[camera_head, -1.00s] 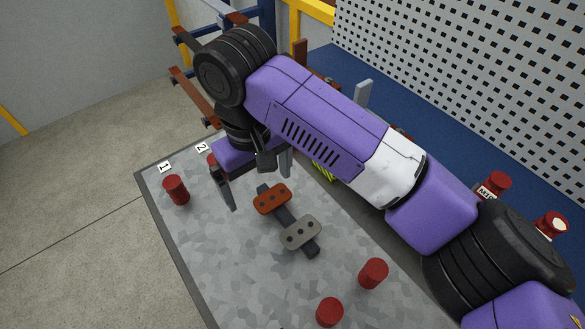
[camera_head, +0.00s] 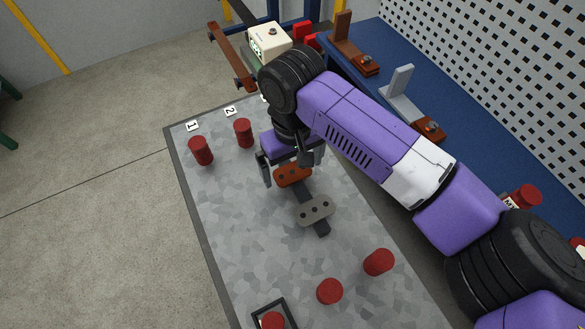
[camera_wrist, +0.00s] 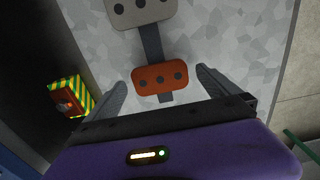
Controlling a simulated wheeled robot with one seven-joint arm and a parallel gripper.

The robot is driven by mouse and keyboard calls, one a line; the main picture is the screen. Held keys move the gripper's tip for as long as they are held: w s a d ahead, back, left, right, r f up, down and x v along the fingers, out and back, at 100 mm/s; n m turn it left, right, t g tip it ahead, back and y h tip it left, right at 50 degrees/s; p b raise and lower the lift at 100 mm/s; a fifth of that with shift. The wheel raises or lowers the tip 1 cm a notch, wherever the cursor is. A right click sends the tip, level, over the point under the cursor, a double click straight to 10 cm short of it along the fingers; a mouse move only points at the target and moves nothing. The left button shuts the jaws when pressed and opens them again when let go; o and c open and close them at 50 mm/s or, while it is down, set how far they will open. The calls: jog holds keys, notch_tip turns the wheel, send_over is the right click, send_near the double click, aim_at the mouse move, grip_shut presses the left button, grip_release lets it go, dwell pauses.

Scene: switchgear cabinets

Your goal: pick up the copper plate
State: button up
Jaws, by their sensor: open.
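The copper plate (camera_head: 292,175) is a small orange-brown plate with three dark holes. It lies across a dark bar (camera_head: 322,227) on the grey speckled table, beside a grey plate (camera_head: 315,210) with similar holes. In the wrist view the copper plate (camera_wrist: 160,78) lies between my finger tips, with the grey plate (camera_wrist: 137,10) farther off. My gripper (camera_head: 291,168) is open, just above the copper plate, with one finger on each side. The wrist view shows my gripper (camera_wrist: 160,82) empty; I cannot tell whether a finger touches the plate.
Red cylinders stand on the table (camera_head: 225,215), including one by label 1 (camera_head: 201,151), one by label 2 (camera_head: 243,132) and several near the front. A black frame (camera_head: 272,312) surrounds one. A blue bench (camera_head: 385,50) with copper and grey brackets stands behind my arm.

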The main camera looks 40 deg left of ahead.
jog(key=c, duration=1.8)
jog(key=shift+r, duration=0.15)
